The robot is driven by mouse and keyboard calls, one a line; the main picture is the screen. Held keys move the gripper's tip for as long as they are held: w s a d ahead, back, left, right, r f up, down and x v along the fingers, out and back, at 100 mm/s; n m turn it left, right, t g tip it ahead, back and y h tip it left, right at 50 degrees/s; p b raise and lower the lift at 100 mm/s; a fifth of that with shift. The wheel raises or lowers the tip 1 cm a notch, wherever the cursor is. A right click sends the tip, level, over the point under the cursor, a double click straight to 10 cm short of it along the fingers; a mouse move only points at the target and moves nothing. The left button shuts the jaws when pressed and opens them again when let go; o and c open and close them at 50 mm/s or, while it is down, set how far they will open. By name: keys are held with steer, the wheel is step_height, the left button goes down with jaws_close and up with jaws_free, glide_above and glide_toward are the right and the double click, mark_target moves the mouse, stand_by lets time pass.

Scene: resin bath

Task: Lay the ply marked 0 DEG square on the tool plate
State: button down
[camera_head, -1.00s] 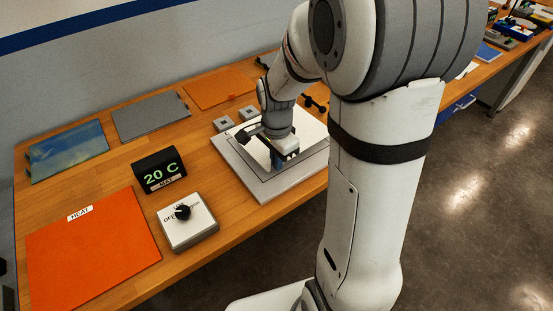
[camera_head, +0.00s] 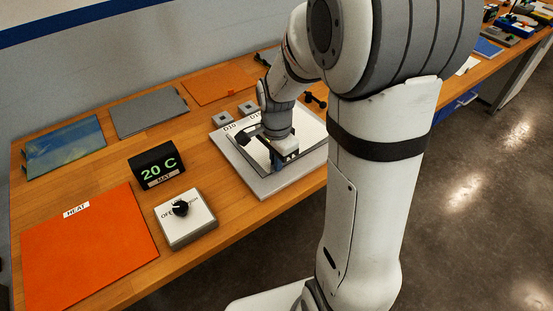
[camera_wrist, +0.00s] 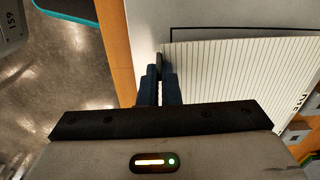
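The tool plate (camera_head: 270,193) is a pale grey slab on the wooden bench, with a dark outline on its top. It also shows in the wrist view (camera_wrist: 148,25), with part of the outline. A white ply with fine parallel lines (camera_wrist: 235,75) lies over the plate in the wrist view, its edge slanting slightly against the outline. Dark lettering at its right edge is too partial to read. My gripper (camera_wrist: 159,65) is down at the ply's left corner, its dark fingers close together and apparently pinching the edge. My gripper (camera_head: 287,160) hides part of the plate and ply in the head view.
Two small grey blocks (camera_head: 227,119) (camera_head: 247,108) stand at the plate's back edge. A 20 C display (camera_head: 156,167), a dial box (camera_head: 187,222) and an orange HEAT mat (camera_head: 85,250) are left. Grey (camera_head: 150,114), blue-green (camera_head: 65,147) and orange (camera_head: 220,87) sheets lie along the back.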

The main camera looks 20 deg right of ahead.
steer(key=shift+f+b, duration=1.05)
steer(key=shift+f, duration=0.4)
steer(key=c, duration=1.6)
jaws_free()
steer(key=shift+o, duration=0.2)
steer(key=shift+r, duration=0.1)
steer(key=shift+r+p, duration=2.7)
steer(key=shift+r, duration=0.8)
